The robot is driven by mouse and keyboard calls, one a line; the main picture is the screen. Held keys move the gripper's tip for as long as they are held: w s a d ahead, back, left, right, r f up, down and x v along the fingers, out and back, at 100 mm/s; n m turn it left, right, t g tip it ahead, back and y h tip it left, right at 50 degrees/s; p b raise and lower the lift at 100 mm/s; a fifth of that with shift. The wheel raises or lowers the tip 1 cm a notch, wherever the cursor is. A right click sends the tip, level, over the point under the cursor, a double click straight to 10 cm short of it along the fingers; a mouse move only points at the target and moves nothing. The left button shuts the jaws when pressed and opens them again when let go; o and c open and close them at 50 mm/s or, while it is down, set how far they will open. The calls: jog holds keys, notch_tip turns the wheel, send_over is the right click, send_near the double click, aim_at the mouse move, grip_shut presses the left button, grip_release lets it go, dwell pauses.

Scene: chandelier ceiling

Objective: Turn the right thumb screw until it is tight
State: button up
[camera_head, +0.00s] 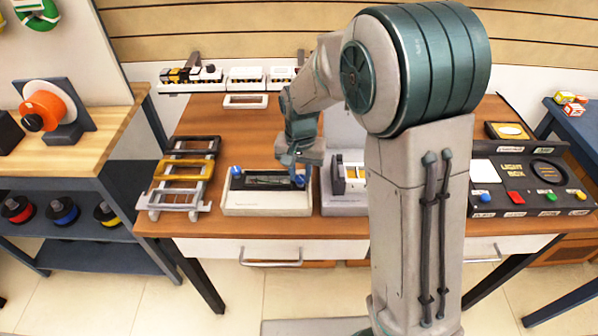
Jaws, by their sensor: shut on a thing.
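A cream box (262,203) with a dark recessed top sits near the front edge of the wooden table. It has a blue thumb screw (236,171) at its left end and another, the right thumb screw (299,180), at its right end. My gripper (297,165) points down at the right screw from above and is shut on it. The fingertips are small in this view, and the screw is partly hidden by them. How far the screw is seated cannot be made out.
A stacked frame rack (180,190) stands left of the box. A grey-white device (345,205) stands close on its right, partly behind my arm. A dark panel with coloured buttons (530,185) is at the far right. Small items line a rail (225,86) at the back.

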aim_at(300, 177)
jog(key=shift+r+m, duration=0.1)
jog(key=shift+m, duration=0.3)
jog(key=o, duration=1)
notch_tip(300, 177, up, 14)
dwell(0.5)
jog(key=s+d+n+t, duration=0.1)
jog(key=s+d, duration=0.5)
jog(key=s, duration=0.3)
jog(key=s+d+f+n+t+p, duration=0.1)
jog(key=s+d+n, duration=0.1)
jog(key=s+d, duration=0.4)
jog(key=s, duration=0.4)
jog(key=shift+d+t, duration=0.4)
